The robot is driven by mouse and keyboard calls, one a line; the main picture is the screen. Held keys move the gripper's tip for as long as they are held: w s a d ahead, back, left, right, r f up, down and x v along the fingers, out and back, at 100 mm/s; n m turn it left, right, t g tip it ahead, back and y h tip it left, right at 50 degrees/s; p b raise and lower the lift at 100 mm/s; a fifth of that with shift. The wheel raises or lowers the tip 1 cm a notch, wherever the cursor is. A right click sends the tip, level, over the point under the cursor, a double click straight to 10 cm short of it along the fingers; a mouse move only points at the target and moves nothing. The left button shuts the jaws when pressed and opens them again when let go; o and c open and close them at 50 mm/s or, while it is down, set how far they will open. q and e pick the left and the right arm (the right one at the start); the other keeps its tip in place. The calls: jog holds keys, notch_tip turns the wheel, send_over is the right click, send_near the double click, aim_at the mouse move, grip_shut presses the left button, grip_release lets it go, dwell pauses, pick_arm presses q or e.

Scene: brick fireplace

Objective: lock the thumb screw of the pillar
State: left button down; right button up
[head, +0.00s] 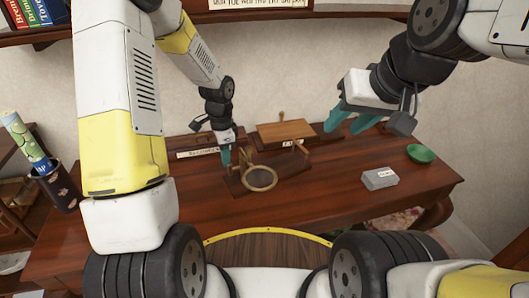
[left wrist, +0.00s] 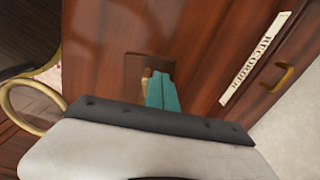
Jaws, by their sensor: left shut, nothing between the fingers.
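A wooden stand with a brass ring (head: 260,178) sits on the desk in the head view; the ring also shows at the left of the left wrist view (left wrist: 12,103). My left gripper (head: 226,157) is shut and empty, pointing down beside the stand's left end. In the left wrist view its teal fingertips (left wrist: 163,88) overlap a small wooden block (left wrist: 150,64). A small brass piece (left wrist: 146,75) shows right beside the fingers; whether it is the thumb screw, or touched, I cannot tell. My right gripper (head: 350,122) is open and empty above the desk.
A wooden box with a raised slanted board (head: 286,133) stands behind the ring. A labelled drawer front (left wrist: 255,62) shows in the left wrist view. A grey block (head: 379,179) and a green dish (head: 421,153) lie at the right. The desk's front middle is clear.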

pick_arm(q)
jog(key=shift+w+a+r, duration=0.1)
jog(key=shift+w+r, duration=0.15)
jog(key=shift+r, duration=0.7)
jog(key=shift+s+d, duration=0.3)
jog(key=shift+s, duration=0.3)
jog(key=shift+f, duration=0.1)
notch_tip(320, 180, up, 6)
dwell(1.2)
